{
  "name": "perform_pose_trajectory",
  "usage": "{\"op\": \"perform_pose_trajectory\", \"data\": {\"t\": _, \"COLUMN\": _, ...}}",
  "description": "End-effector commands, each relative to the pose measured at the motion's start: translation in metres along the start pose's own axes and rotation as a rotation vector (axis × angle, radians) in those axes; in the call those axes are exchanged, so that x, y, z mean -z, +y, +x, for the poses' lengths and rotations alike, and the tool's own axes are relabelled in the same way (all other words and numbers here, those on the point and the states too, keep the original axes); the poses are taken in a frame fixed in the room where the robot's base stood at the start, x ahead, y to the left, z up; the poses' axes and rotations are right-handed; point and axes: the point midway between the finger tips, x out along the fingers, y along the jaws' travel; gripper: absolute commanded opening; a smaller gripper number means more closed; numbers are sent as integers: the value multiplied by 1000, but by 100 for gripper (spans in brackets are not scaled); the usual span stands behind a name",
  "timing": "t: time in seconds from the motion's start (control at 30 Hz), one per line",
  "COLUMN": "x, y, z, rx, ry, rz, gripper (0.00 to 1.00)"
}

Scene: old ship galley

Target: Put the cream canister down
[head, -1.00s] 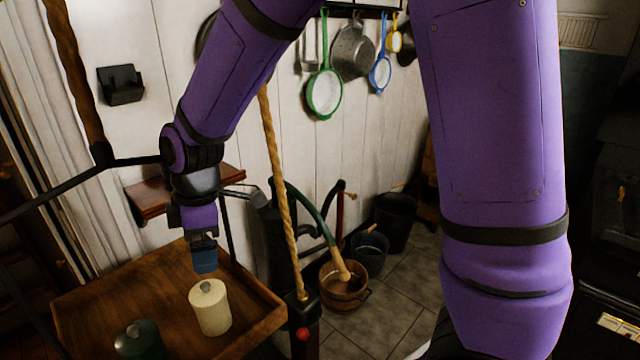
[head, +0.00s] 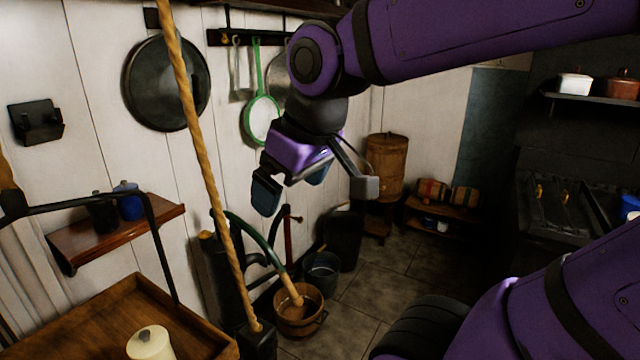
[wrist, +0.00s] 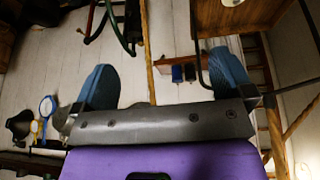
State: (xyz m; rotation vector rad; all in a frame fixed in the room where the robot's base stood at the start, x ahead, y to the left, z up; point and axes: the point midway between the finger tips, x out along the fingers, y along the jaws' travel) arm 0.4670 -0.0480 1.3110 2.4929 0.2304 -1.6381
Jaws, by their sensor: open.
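The cream canister (head: 150,343) stands upright in the wooden tray (head: 112,308) at the bottom left of the head view. Its lower part is cut off by the picture's edge. My gripper (head: 292,188) is open and empty, raised in the air well to the right of the canister and above it. In the wrist view the two blue fingers of my gripper (wrist: 165,85) are spread wide with nothing between them. I cannot make out the canister in the wrist view.
A small wooden shelf (head: 115,232) with a dark and a blue canister (head: 129,201) hangs on the wall. A rope (head: 205,170) runs down beside the tray. A wooden bucket (head: 298,310) stands on the floor. Open floor (head: 385,285) lies to the right.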

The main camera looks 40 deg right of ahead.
Motion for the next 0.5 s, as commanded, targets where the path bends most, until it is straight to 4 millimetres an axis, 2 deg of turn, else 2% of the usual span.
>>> {"op": "perform_pose_trajectory", "data": {"t": 0.1, "x": -20, "y": 8, "z": -13, "rx": -29, "ry": 32, "rz": 116, "gripper": 99}}
{"op": "perform_pose_trajectory", "data": {"t": 0.2, "x": -30, "y": 11, "z": -18, "rx": -43, "ry": 48, "rz": 178, "gripper": 99}}
{"op": "perform_pose_trajectory", "data": {"t": 0.5, "x": -36, "y": 12, "z": -20, "rx": -50, "ry": 54, "rz": 213, "gripper": 99}}
